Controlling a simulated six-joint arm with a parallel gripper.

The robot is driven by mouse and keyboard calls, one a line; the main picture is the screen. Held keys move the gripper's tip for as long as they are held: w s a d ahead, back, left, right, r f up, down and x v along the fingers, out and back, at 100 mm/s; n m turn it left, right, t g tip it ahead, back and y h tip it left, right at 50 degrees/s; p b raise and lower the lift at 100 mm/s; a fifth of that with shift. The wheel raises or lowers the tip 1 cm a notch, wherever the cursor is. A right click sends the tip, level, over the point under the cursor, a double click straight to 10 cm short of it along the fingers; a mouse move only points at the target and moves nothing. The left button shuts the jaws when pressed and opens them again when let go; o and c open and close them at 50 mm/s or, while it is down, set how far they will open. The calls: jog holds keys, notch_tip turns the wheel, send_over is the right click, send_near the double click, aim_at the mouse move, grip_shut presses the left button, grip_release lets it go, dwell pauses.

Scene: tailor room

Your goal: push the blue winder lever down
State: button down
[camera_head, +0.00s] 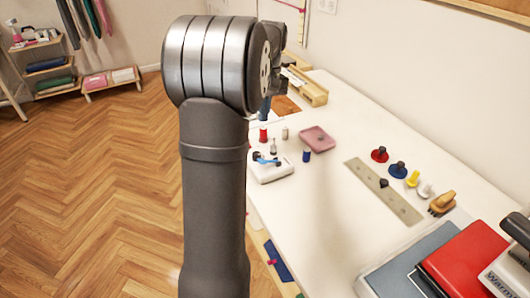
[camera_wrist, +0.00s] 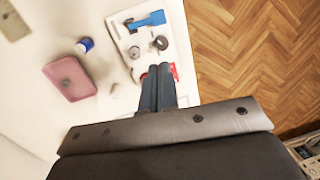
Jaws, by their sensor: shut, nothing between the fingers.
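The blue winder lever (camera_head: 266,159) sits on a white winder base (camera_head: 272,174) near the left edge of the white table. In the wrist view the lever (camera_wrist: 146,20) lies at the far end of the base (camera_wrist: 125,32), with grey round posts nearer to me. My gripper (camera_wrist: 159,70) is shut and empty, its two dark fingers side by side. The fingertips appear over the near end of the base, apart from the lever. They partly cover a red spool (camera_wrist: 174,71). In the head view my arm hides most of the gripper.
A blue spool (camera_head: 306,155), a pink dish (camera_head: 317,138) and a red spool (camera_head: 263,134) stand close to the winder. Coloured knobs and a long grey strip (camera_head: 370,178) lie to the right. The table's left edge drops to a wooden floor (camera_head: 90,190).

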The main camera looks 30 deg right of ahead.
aim_at(261, 161)
jog(key=s+d+y, duration=0.1)
jog(key=s+d+r+y, duration=0.1)
jog(key=s+d, duration=0.1)
jog(key=s, duration=0.1)
jog(key=shift+d+r+t+y, duration=0.25)
jog(key=shift+d+t+y, duration=0.1)
jog(key=shift+t+y, duration=0.05)
jog(key=x, duration=1.4)
jog(key=shift+a, duration=0.1)
